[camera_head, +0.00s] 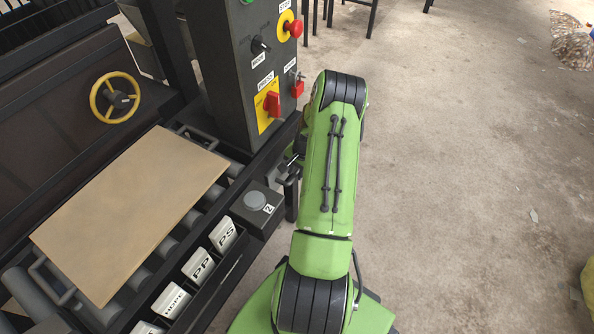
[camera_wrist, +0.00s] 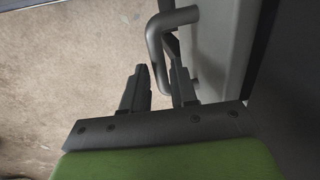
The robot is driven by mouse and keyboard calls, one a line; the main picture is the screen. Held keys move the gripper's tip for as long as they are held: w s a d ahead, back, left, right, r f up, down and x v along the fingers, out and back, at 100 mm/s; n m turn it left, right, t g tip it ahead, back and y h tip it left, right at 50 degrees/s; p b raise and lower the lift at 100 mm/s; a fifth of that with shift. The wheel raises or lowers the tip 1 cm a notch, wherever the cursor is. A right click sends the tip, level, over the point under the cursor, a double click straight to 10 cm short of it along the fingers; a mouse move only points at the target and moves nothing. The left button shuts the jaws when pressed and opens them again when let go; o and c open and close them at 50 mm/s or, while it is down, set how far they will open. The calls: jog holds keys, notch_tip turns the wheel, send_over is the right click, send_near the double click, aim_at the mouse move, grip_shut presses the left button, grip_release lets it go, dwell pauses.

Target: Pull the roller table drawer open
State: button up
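The roller table (camera_head: 237,168) is at the left in the head view, with a tan board (camera_head: 130,215) lying on its rollers. In the wrist view a bent grey bar handle (camera_wrist: 156,45) stands out from a light grey panel (camera_wrist: 218,50), which looks like the drawer front. My gripper (camera_wrist: 159,72) is open, with one finger on each side of the handle. The bar passes between the fingers, and I see a gap on its left side. In the head view my green arm hides the drawer front and most of my gripper (camera_head: 290,170).
A control post (camera_head: 235,75) with red switches rises just left of my arm. A small button box (camera_head: 255,209) and labelled bins (camera_head: 223,235) line the table's near edge. Bare concrete floor (camera_head: 450,180) lies open to the right.

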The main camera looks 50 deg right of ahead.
grip_shut()
jog(key=s+d, duration=0.1)
jog(key=s, duration=1.6)
jog(key=shift+s+d+p, duration=0.15)
jog(key=shift+d+p, duration=0.2)
jog(key=shift+p, duration=0.05)
jog(key=shift+o, duration=1.6)
grip_release()
jog(key=shift+r, duration=0.1)
jog(key=s+r+p, duration=0.3)
jog(key=r+p, duration=0.2)
jog(key=r, duration=1)
jog(key=shift+r, duration=0.15)
